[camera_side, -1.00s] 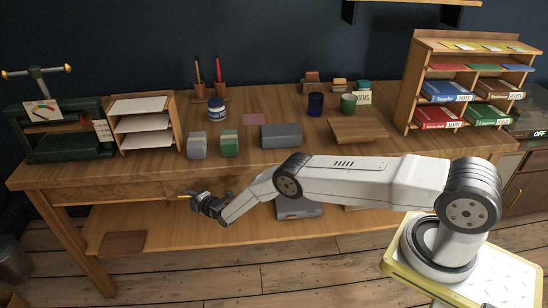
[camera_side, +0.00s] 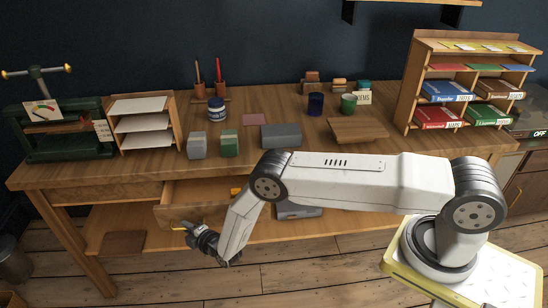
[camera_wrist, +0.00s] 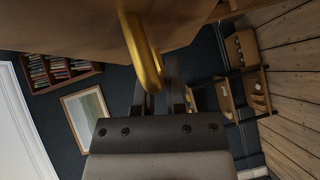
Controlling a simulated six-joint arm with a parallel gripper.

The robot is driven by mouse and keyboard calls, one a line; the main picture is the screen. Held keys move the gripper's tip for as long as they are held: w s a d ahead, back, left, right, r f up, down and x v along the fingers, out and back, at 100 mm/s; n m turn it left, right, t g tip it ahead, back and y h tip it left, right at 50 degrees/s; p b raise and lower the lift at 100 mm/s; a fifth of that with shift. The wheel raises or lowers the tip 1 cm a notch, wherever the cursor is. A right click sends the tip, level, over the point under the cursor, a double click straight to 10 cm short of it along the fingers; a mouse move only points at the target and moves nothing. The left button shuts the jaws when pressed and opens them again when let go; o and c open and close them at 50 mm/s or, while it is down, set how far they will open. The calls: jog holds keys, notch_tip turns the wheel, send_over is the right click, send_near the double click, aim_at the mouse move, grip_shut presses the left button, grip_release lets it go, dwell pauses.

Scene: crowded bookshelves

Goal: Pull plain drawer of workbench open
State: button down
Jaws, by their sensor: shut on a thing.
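The workbench (camera_side: 110,172) stands along the dark wall. Its plain wooden drawer (camera_side: 180,213) is pulled part of the way out, and something orange shows inside, partly behind my arm. My gripper (camera_side: 190,231) is at the drawer's front, low and left of my arm. In the wrist view the brass handle (camera_wrist: 143,55) on the drawer front (camera_wrist: 65,22) runs down between my fingers, and my gripper (camera_wrist: 160,95) is shut on it. The right part of the drawer is hidden by my arm in the side view.
On the bench top are a grey block (camera_side: 197,146), a green block (camera_side: 229,144), a larger grey box (camera_side: 281,136), a paper tray rack (camera_side: 178,122) and a green press (camera_side: 65,145). A book rack (camera_side: 407,80) stands at the right. The floor before the drawer is clear.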

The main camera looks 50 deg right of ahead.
jog(key=s+a, duration=0.7)
jog(key=c, duration=0.7)
grip_release()
jog(key=shift+s, duration=0.1)
jog(key=shift+s+r, duration=0.2)
jog(key=shift+s, duration=1.05)
jog(key=shift+s+r, duration=0.2)
jog(key=shift+s, duration=1.1)
jog(key=shift+s+r, duration=0.2)
jog(key=shift+s, duration=1.05)
